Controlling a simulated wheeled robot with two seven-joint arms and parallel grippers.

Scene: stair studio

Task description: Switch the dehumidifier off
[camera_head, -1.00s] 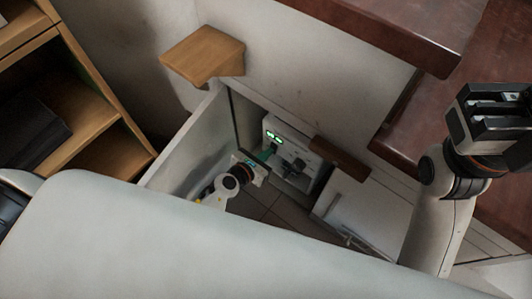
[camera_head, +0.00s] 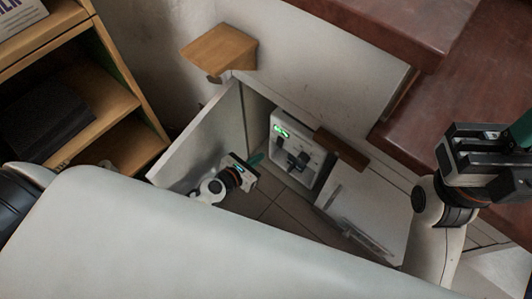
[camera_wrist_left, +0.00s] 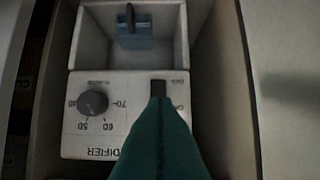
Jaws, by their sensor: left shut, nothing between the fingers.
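The dehumidifier (camera_head: 309,135) is a pale box standing inside an open low cupboard, with a green light (camera_head: 281,131) lit on its face. In the left wrist view its panel (camera_wrist_left: 125,130) appears upside down, with a dark dial (camera_wrist_left: 92,102) and a small dark switch (camera_wrist_left: 158,88). My left gripper (camera_head: 257,159) is shut and empty, just left of the dehumidifier in the head view. Its green fingers (camera_wrist_left: 160,145) cover part of the panel, their tip close below the switch in the picture; contact cannot be told. My right gripper (camera_head: 516,135) is at the right, partly cut off.
An open cupboard door (camera_head: 205,140) stands left of my left gripper; another pale door (camera_head: 365,212) is at the right. A wooden ledge (camera_head: 220,48) juts out above. Dark red stairs (camera_head: 455,95) are at the right, a wooden shelf (camera_head: 100,105) at the left.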

